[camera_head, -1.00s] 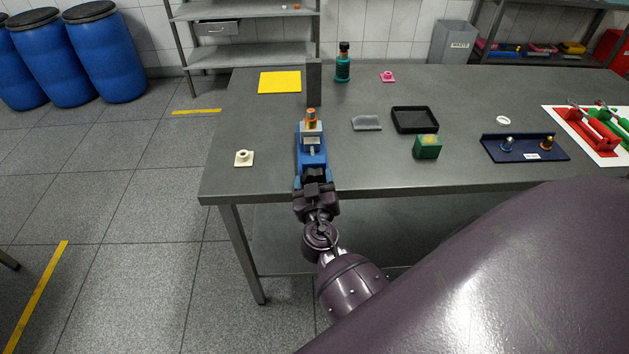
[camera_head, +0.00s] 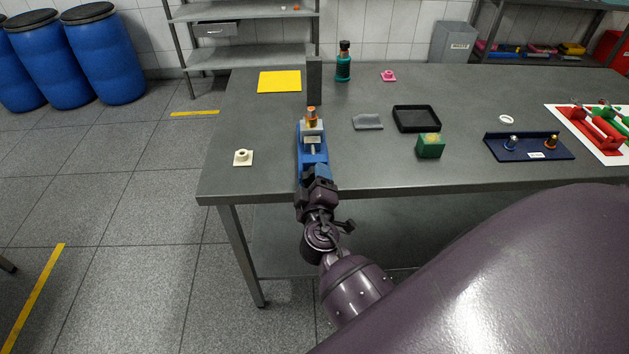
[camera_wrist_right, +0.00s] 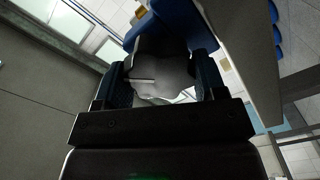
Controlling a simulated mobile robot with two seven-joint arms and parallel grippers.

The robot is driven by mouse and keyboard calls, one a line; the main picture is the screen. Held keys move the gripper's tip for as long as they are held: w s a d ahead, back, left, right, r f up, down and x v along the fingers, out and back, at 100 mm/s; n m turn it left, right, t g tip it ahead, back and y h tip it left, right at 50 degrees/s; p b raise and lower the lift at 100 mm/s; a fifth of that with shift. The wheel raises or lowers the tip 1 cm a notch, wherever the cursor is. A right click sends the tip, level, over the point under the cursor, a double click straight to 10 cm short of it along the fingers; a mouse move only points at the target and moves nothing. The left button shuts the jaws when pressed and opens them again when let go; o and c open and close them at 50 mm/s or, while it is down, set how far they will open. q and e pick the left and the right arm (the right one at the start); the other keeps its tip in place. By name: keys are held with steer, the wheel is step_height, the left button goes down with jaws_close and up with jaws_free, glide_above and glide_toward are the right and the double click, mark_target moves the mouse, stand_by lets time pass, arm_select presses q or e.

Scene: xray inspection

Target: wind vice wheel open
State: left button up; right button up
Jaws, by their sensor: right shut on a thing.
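The blue vice (camera_head: 312,150) stands near the front edge of the grey table, with an orange-topped piece (camera_head: 311,115) at its far end. My right gripper (camera_head: 318,178) reaches the vice's near end from the front. The vice wheel is hidden by the gripper in the head view. In the right wrist view the pale grey, lobed wheel (camera_wrist_right: 160,72) sits between the fingers of my right gripper (camera_wrist_right: 162,82), which is shut on it. Blue parts of the vice (camera_wrist_right: 140,28) show behind the wheel. My left gripper is not in view.
A grey upright block (camera_head: 314,80) stands behind the vice. A white knobbed piece (camera_head: 243,158) lies to its left. A grey piece (camera_head: 368,122), a black tray (camera_head: 417,118) and a green block (camera_head: 430,146) are to its right. The table's front edge (camera_head: 400,188) is close.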

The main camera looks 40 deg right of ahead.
steer(key=n, duration=0.3)
steer(key=shift+n, duration=0.4)
steer(key=n+p, duration=0.1)
steer(key=n, duration=0.2)
steer(key=shift+f+n, duration=0.1)
steer(key=shift+n, duration=0.2)
steer(key=n+p, duration=0.1)
steer(key=n, duration=0.2)
steer(key=shift+f+n+p, duration=0.15)
steer(key=shift+n+p, duration=0.45)
steer(key=shift+n, duration=0.6)
steer(key=o, duration=0.9)
steer(key=shift+s, duration=0.1)
